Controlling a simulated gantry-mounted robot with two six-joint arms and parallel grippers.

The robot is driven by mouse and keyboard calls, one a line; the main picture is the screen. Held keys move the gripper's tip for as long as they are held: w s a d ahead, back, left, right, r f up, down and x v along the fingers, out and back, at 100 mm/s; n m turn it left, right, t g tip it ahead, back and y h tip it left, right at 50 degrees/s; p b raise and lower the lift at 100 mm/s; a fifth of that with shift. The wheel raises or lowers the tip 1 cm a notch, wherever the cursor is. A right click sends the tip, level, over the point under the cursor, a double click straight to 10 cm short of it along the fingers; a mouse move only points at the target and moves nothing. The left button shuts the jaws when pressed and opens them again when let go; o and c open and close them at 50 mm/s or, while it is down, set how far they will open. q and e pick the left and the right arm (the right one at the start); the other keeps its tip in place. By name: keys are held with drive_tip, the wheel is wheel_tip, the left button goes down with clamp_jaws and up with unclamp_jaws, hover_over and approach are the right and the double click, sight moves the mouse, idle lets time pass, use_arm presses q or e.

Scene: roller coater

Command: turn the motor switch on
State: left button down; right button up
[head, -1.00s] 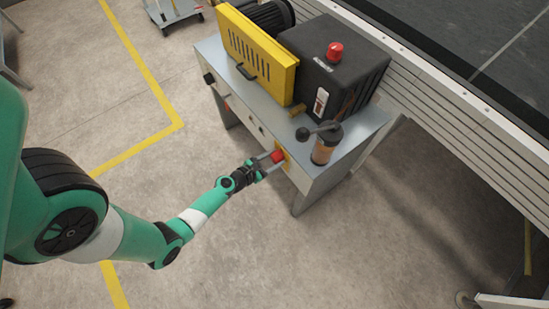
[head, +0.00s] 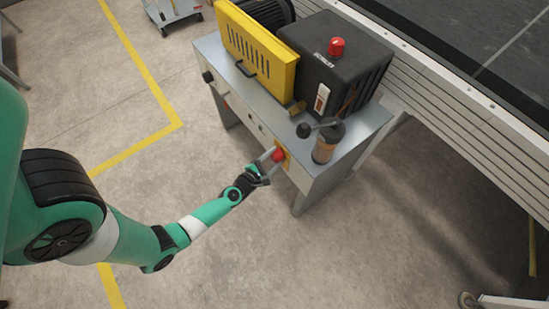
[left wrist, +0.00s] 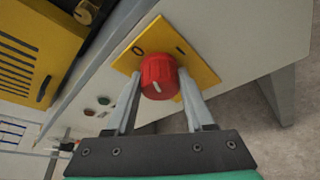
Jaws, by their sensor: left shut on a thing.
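The motor switch is a red rotary knob (left wrist: 158,76) on a yellow plate (left wrist: 192,57) on the front panel of the machine. The plate carries an "O" to the left and an "I" to the right in the left wrist view. A white mark shows on the knob's face; which position it points to is unclear. The knob also shows in the head view (head: 278,155). My left gripper (left wrist: 158,82) is shut on the knob, one finger on each side of it. My right gripper is in neither view.
Above the panel are a handled lever beside a cylinder (head: 327,143), a black housing (head: 345,65) with a red button (head: 337,47), and a yellow guard (head: 260,50). Small buttons (left wrist: 103,100) sit along the panel. The floor in front is clear.

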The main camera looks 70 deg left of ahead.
use_arm(q)
drive_tip(key=m, duration=0.1)
drive_tip(key=m+y+b, duration=0.1)
drive_tip(key=shift+f+m+y+b, duration=0.2)
drive_tip(key=shift+m+y+b, duration=0.1)
drive_tip(key=shift+m, duration=0.1)
drive_tip(key=shift+m+y+b, duration=0.5)
drive_tip(key=shift+m+b, duration=0.3)
drive_tip(key=shift+m, duration=0.3)
drive_tip(key=m+t+y+b, duration=0.1)
drive_tip(key=m+b, duration=0.1)
drive_tip(key=m, duration=0.1)
drive_tip(key=shift+m+t+b, duration=0.3)
drive_tip(key=shift+b, duration=0.1)
drive_tip(key=shift+m+t+y+b, duration=0.35)
drive_tip(key=shift+m+b, duration=0.35)
drive_tip(key=shift+m, duration=0.3)
drive_tip(key=shift+r, duration=0.1)
drive_tip(key=shift+c, duration=1.3)
unclamp_jaws()
drive_tip(key=shift+d, duration=0.1)
